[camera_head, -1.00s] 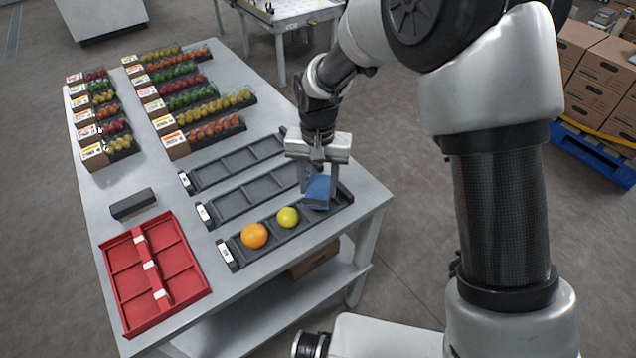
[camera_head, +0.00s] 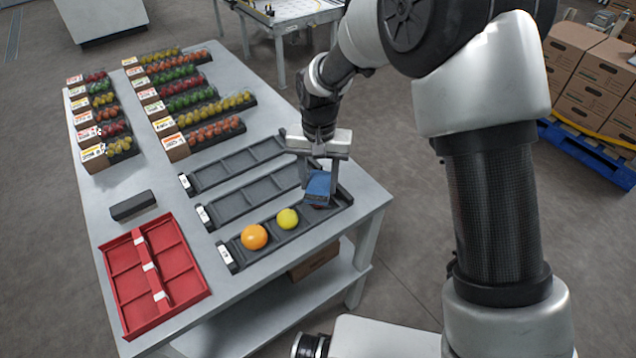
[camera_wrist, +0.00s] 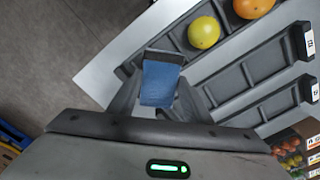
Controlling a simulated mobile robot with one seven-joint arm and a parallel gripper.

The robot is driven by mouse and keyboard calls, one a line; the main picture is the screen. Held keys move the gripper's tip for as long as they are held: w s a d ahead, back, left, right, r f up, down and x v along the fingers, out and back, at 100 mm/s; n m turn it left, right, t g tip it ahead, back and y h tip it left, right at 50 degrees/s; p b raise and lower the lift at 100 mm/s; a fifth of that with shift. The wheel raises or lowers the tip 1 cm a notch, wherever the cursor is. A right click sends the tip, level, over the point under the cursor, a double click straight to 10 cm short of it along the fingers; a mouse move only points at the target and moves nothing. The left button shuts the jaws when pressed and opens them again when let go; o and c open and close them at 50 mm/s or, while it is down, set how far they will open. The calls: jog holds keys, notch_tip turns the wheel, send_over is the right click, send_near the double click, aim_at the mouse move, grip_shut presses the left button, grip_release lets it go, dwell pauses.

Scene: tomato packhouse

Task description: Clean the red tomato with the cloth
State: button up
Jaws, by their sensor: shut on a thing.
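My gripper (camera_head: 319,192) is shut on a blue cloth (camera_head: 319,185) over the right end compartment of the front grey tray (camera_head: 262,228). In the wrist view the cloth (camera_wrist: 160,84) hangs between the two fingers, with a dark grey edge beyond it. No whole red tomato shows in the tray. A small reddish patch seems to show just under the cloth in the head view, but it is too small to be sure. The cloth and fingers hide most of that compartment.
An orange tomato (camera_head: 254,236) and a yellow one (camera_head: 288,219) sit in the front tray, left of my gripper. Two empty grey trays lie behind. A red divided crate (camera_head: 187,287) and a dark block (camera_head: 133,205) are at left. Packed tomato rows fill the back.

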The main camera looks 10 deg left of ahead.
aim_at(317, 199)
jog(key=shift+d+f, duration=0.1)
jog(key=shift+f, duration=0.15)
jog(key=shift+s+d+b, duration=0.2)
jog(key=shift+s+b, duration=0.1)
jog(key=shift+s, duration=1.9)
jog(key=shift+c, duration=0.5)
jog(key=shift+w+a+p, duration=0.2)
jog(key=shift+w+p, duration=0.1)
jog(key=shift+w, duration=1.95)
jog(key=shift+s, duration=0.15)
jog(key=shift+s+d+b, duration=0.2)
jog(key=shift+s+b, duration=0.1)
jog(key=shift+s, duration=1.8)
jog(key=shift+w, duration=0.2)
jog(key=shift+w+a+p, duration=0.2)
jog(key=shift+w+p, duration=0.1)
jog(key=shift+w, duration=1.75)
